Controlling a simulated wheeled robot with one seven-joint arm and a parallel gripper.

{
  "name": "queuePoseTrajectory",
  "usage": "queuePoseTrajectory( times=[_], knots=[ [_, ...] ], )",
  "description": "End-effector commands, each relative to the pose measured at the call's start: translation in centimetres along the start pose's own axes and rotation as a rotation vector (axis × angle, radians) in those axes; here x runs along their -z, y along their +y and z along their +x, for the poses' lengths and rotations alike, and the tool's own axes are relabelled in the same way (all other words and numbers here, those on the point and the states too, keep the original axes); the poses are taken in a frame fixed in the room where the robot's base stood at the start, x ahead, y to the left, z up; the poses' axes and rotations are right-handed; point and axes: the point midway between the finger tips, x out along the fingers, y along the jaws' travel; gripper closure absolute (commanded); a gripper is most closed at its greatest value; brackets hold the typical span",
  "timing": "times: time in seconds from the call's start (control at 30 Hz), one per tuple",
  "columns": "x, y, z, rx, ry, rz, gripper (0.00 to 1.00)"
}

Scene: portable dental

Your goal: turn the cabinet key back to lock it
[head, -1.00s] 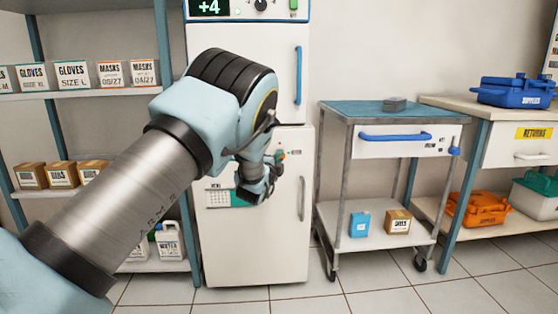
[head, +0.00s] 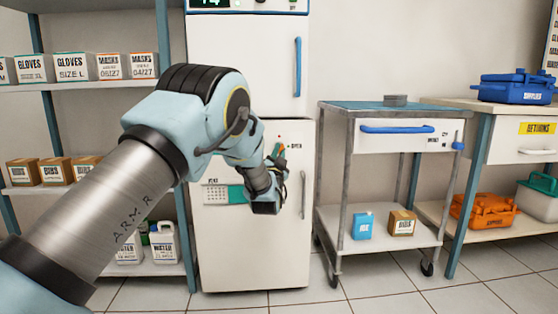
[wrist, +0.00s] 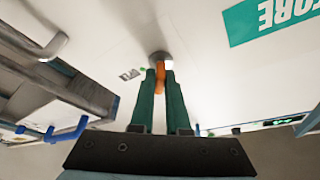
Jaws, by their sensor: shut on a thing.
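The white cabinet (head: 240,255) has a closed lower door with a grey vertical handle (head: 303,195). In the wrist view the round metal lock (wrist: 159,57) is on the door face, with the orange key (wrist: 160,74) at it. My gripper (wrist: 160,78) has its two green fingers shut on the key, one on each side. In the head view my gripper (head: 277,163) is at the upper right of the lower door. A bit of orange key (head: 279,149) shows there beside small "OPEN" lettering. The fingers hide part of the key, and its exact turn angle is unclear.
A metal trolley (head: 340,212) with a blue-handled drawer stands right of the cabinet. A bench (head: 465,108) with a blue case (head: 513,88) is farther right. Shelving (head: 100,88) with boxes stands at the left. Tiled floor in front is open.

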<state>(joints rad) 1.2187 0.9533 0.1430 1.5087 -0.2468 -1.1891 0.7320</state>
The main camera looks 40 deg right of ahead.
Motion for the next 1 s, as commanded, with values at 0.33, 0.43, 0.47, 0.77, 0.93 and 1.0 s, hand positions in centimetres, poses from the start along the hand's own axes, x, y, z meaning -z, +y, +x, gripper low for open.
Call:
queuePoseTrajectory(
  times=[0.33,0.43,0.47,0.77,0.93,1.0],
  knots=[
    [-0.29,0.42,-0.1,0.124,-0.002,-0.299,1.0],
    [-0.23,0.39,-0.06,0.156,-0.001,-0.373,1.0],
    [-0.2,0.4,-0.06,0.164,-0.001,-0.395,1.0],
    [-0.06,0.46,-0.01,0.228,-0.002,-0.55,1.0],
    [-0.02,0.44,0.0,0.247,-0.002,-0.594,1.0],
    [-0.01,0.42,0.01,0.251,-0.002,-0.605,1.0]
  ],
)
